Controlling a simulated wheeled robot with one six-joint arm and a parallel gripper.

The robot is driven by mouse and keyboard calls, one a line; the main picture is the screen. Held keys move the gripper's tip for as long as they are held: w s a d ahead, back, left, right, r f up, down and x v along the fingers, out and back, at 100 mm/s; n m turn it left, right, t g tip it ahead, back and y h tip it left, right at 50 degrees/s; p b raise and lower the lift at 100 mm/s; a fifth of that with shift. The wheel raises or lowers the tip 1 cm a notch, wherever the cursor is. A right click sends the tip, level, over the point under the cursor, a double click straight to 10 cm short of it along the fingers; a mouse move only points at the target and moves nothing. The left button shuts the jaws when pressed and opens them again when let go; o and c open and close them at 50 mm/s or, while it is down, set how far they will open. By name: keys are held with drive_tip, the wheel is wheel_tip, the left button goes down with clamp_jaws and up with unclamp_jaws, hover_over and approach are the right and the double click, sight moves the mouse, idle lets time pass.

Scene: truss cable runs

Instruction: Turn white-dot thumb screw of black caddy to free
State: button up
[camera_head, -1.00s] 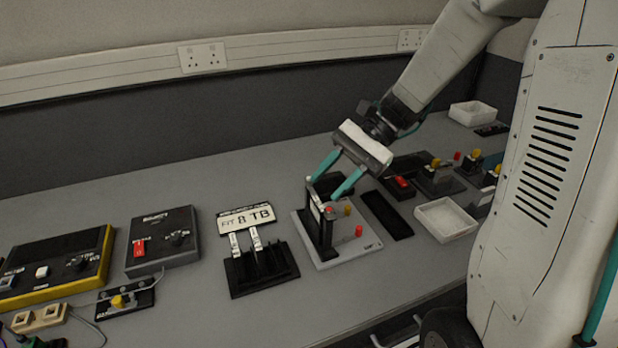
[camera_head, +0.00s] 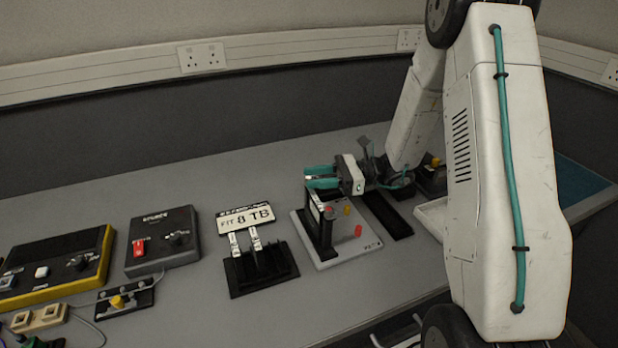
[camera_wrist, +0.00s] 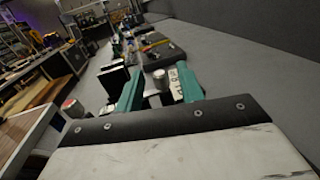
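The black caddy (camera_head: 326,236) stands upright on a light grey base plate (camera_head: 346,256), with a white label strip on its front. My gripper (camera_head: 306,178) lies level at the caddy's top, its teal fingers pointing left. In the wrist view, my gripper (camera_wrist: 160,70) is open, with a clear gap between the fingers. A round silver knob (camera_wrist: 160,78) shows in that gap, in front of a white label; I cannot tell whether the fingers touch it. No white dot can be made out, so I cannot tell which screw has it.
Red (camera_head: 358,231) and yellow (camera_head: 347,210) knobs sit on the base plate, right of the caddy. A black tray (camera_head: 388,216) lies right. Bare bench lies behind the rack.

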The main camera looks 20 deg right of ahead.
drive_tip(key=shift+x, duration=1.15)
clamp_jaws()
drive_tip(key=shift+m+t, duration=0.3)
drive_tip(key=shift+t, duration=0.2)
drive_tip(key=shift+m+t+h, duration=1.05)
drive_tip(key=shift+m+t, duration=0.25)
drive_tip(key=shift+t, duration=0.45)
drive_tip(key=shift+m+t+h, duration=1.05)
drive_tip(key=shift+m+t, duration=0.25)
drive_tip(key=shift+t, duration=0.75)
unclamp_jaws()
drive_tip(key=shift+d, duration=0.1)
